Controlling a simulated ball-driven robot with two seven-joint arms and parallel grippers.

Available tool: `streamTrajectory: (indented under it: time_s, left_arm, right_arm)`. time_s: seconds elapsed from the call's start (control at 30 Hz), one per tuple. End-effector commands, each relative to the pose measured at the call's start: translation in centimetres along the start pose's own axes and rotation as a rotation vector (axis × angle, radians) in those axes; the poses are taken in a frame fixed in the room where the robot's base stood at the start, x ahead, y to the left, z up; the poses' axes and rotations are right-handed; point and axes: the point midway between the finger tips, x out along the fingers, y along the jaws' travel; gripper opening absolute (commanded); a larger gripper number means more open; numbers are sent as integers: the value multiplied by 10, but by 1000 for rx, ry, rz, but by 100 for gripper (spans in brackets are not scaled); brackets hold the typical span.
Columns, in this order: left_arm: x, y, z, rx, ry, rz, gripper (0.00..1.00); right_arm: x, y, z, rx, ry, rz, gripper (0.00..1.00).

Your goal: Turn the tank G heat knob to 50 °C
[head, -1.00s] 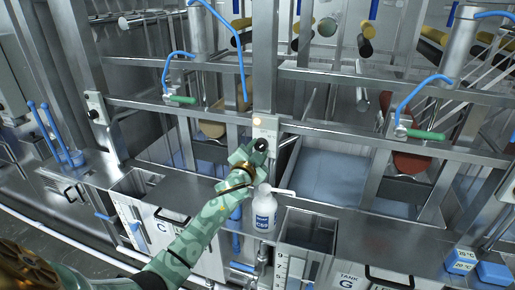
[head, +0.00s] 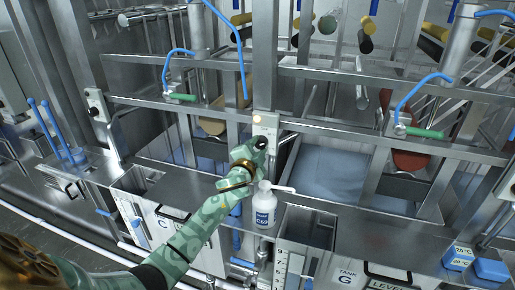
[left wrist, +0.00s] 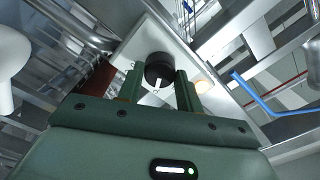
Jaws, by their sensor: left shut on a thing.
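The black heat knob (left wrist: 159,72) sits on a pale control plate (left wrist: 150,38) in the left wrist view, between the two fingers of my left gripper (left wrist: 160,88). The fingers are shut on it. A white pointer mark shows on the knob's face; the scale values are too small to read. In the head view my left gripper (head: 258,146) is at the plate on the upright post, above the white bottle, and mostly hides the knob. The tank G label (head: 346,277) is at the bottom, right of the post. My right gripper is not in view.
A white bottle (head: 264,208) with a spout stands on the ledge just below my left gripper. A lit amber lamp (head: 257,119) is above the knob. Steel rails and green-handled valves (head: 425,133) surround the tanks.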

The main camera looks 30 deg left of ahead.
Motion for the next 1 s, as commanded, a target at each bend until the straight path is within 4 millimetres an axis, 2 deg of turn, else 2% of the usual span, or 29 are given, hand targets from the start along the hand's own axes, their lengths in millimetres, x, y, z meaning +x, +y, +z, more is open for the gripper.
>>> streamTrajectory:
  time_s: [0.07,0.1,0.17,0.2,0.47,0.57,0.67,1.0]
  left_arm:
    - [0,1,0,-1,1,2,13]
    - [0,1,0,-1,1,2,38]
    - [0,1,0,-1,1,2,55]
    - [0,1,0,-1,0,2,57]
    - [-1,0,0,-1,0,1,57]
    - [-8,1,0,-1,0,2,57]
    - [-25,1,0,0,1,2,57]
    - [-116,2,1,-1,0,2,57]
  right_arm:
    - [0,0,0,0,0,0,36]
    - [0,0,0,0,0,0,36]
    - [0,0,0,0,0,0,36]
    - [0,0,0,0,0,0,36]
    - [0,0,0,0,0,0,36]
    - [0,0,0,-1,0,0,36]
    - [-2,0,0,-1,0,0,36]
    - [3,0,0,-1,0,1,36]
